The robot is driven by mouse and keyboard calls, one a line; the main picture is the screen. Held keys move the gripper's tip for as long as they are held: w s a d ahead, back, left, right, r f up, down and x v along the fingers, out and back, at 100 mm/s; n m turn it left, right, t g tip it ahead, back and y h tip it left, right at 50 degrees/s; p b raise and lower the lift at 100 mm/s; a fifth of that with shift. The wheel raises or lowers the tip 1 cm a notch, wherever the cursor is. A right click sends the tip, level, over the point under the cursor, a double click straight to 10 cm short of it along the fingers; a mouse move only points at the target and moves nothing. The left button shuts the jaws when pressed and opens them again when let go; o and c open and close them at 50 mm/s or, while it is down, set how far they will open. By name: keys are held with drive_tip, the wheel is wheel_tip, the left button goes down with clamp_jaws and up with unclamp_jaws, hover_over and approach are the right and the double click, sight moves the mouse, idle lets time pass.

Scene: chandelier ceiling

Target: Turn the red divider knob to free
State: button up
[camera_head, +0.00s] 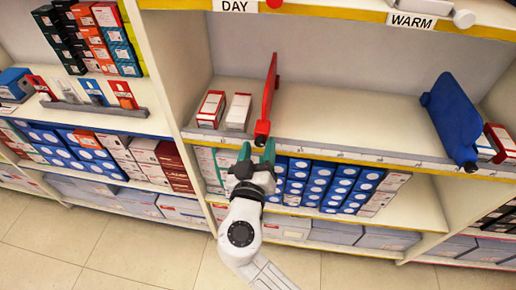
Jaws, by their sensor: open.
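The red divider (268,92) stands upright on the middle shelf, left of its centre, seen nearly edge-on. Its dark knob (260,141) is at the divider's front end, by the shelf's front edge. My gripper (257,148) is in front of the shelf edge, just below and close to the knob. Its two greenish fingers are apart, one on each side of the knob's line; I cannot tell whether they touch it. No free mark for the knob is legible.
A blue divider (453,118) stands at the right of the same shelf. Two small boxes (237,111) stand left of the red divider. The shelf (345,115) is bare between the dividers. Labels DAY (235,6) and WARM (411,20) hang above.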

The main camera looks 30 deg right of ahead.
clamp_jaws()
idle(0.6)
drive_tip(key=shift+n, duration=0.3)
drive_tip(key=n, duration=0.3)
drive_tip(key=n+p, duration=0.1)
drive_tip(key=n, duration=0.4)
drive_tip(key=n+p, duration=0.2)
drive_tip(key=n, duration=0.3)
drive_tip(key=shift+p, duration=0.4)
drive_tip(key=shift+n+p, duration=1)
drive_tip(key=shift+n, duration=1.2)
drive_tip(key=shift+f, duration=0.1)
